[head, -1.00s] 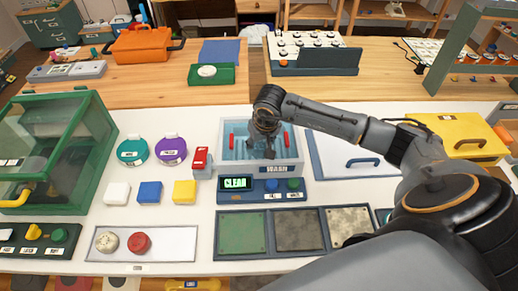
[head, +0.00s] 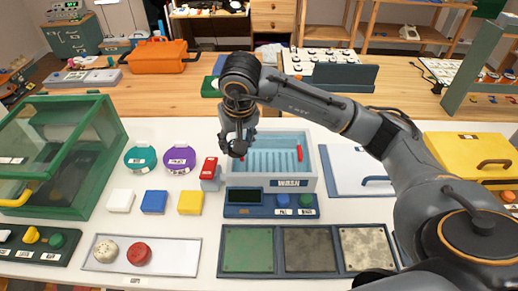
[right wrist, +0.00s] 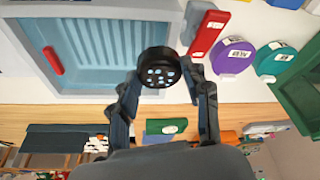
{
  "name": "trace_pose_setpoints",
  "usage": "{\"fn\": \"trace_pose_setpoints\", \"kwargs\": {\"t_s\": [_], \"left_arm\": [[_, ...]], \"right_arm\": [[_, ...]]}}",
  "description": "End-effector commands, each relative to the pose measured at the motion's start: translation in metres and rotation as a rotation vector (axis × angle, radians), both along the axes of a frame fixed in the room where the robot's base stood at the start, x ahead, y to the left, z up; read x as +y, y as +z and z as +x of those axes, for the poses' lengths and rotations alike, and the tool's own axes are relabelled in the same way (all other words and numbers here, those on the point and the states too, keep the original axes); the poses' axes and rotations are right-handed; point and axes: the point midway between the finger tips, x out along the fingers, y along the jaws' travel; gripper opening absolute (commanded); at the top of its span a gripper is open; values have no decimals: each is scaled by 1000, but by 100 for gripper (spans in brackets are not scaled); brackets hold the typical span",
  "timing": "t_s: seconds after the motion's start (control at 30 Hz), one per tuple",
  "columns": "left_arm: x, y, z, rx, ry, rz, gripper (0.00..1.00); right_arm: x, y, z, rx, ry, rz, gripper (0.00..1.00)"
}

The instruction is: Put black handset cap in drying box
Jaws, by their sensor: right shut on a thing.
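The black handset cap (right wrist: 158,75), round with pale dots on its face, sits between the fingertips of my right gripper (right wrist: 160,85) in the right wrist view. My right gripper is shut on it. In the head view the right gripper (head: 236,150) is raised over the left edge of the wash basin (head: 312,165); the cap cannot be told apart there. A green-framed clear box (head: 52,145) with a yellow handle stands at the far left, probably the drying box. I cannot tell how far its front is open. My left gripper is not in view.
A red-topped block (head: 210,172) stands left of the basin. Teal (head: 140,158) and purple (head: 180,158) round containers and white, blue and yellow blocks lie between basin and green box. A button panel (head: 38,243) is before the box. A tray (head: 187,250) holds two round caps.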

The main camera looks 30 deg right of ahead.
Motion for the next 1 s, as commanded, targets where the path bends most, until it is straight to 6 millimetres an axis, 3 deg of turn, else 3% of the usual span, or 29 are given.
{"fn": "trace_pose_setpoints", "kwargs": {"t_s": [0.1,0.27,0.63,1.0], "left_arm": [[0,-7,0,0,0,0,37],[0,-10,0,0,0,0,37],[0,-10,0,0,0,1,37],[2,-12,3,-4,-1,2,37]], "right_arm": [[21,9,2,-4,2,1,23],[35,14,-2,-3,10,-2,23],[33,-6,-64,-3,146,-4,23],[35,-9,-69,-3,153,0,23]]}}
